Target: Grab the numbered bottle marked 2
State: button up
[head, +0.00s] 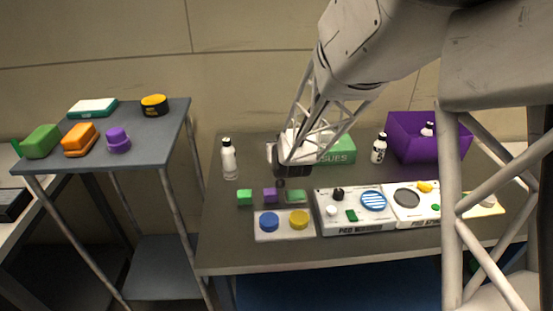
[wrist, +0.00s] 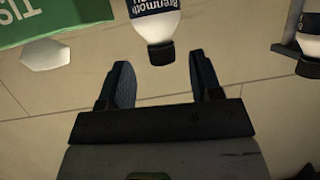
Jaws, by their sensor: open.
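No number 2 is readable on any bottle. In the head view, a white bottle (head: 229,161) stands upright at the table's left. Another white bottle with a dark label and black cap (head: 379,149) stands right of the tissue box. A third bottle (head: 427,130) shows in the purple bin. My gripper (head: 280,178) is above the table, in front of the tissue box. In the wrist view my gripper (wrist: 161,78) is open and empty. A blue-labelled bottle (wrist: 155,24) appears upside down beyond the fingertips, its black cap between their lines. I cannot tell which bottle it is.
The green tissue box (head: 338,150) stands behind my gripper, left of the purple bin (head: 400,129). Small blocks, including a purple one (head: 270,195), and white boards (head: 263,236) with coloured pieces lie in front. A grey shelf (head: 72,170) holds several items at left.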

jog(key=shift+w, duration=0.15)
jog(key=shift+x, duration=2.45)
grip_shut()
